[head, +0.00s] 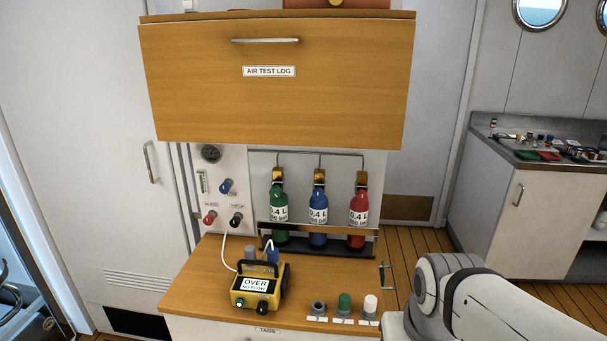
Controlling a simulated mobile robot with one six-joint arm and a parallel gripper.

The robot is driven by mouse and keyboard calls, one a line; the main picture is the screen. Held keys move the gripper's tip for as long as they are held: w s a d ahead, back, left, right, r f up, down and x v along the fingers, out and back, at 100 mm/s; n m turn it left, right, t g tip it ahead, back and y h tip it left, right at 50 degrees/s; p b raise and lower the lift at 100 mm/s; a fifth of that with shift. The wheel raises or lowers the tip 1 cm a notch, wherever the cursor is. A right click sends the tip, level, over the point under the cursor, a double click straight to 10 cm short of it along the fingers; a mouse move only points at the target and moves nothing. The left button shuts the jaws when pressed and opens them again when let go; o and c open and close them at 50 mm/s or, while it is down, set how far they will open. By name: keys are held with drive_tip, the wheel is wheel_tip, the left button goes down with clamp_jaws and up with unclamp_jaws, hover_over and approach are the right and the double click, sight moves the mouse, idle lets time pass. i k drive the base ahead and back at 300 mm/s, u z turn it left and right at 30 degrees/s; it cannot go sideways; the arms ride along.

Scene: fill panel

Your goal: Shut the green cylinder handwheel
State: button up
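The green cylinder (280,213) stands upright at the left of a row of three in a rack on the panel. A brass valve (277,176) sits on its top, joined to a pipe above. I cannot make out a separate handwheel or its turned position at this size. A blue cylinder (318,213) and a red cylinder (358,213) stand to its right, with similar brass valves. My gripper is not in view; only links of my arm show at the lower right, apart from the cylinders.
A closed wooden drawer front (270,100) labelled AIR TEST LOG overhangs above the cylinders. A yellow meter (258,287) reading OVER stands on the wooden counter (205,272) in front. Several capped pieces stand at the counter's front right. Coloured knobs sit left of the cylinders.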

sight(275, 191)
drive_tip(key=z, duration=0.15)
drive_tip(key=k, duration=0.9)
drive_tip(key=u, duration=0.5)
drive_tip(key=i, duration=1)
drive_tip(key=u, duration=0.1)
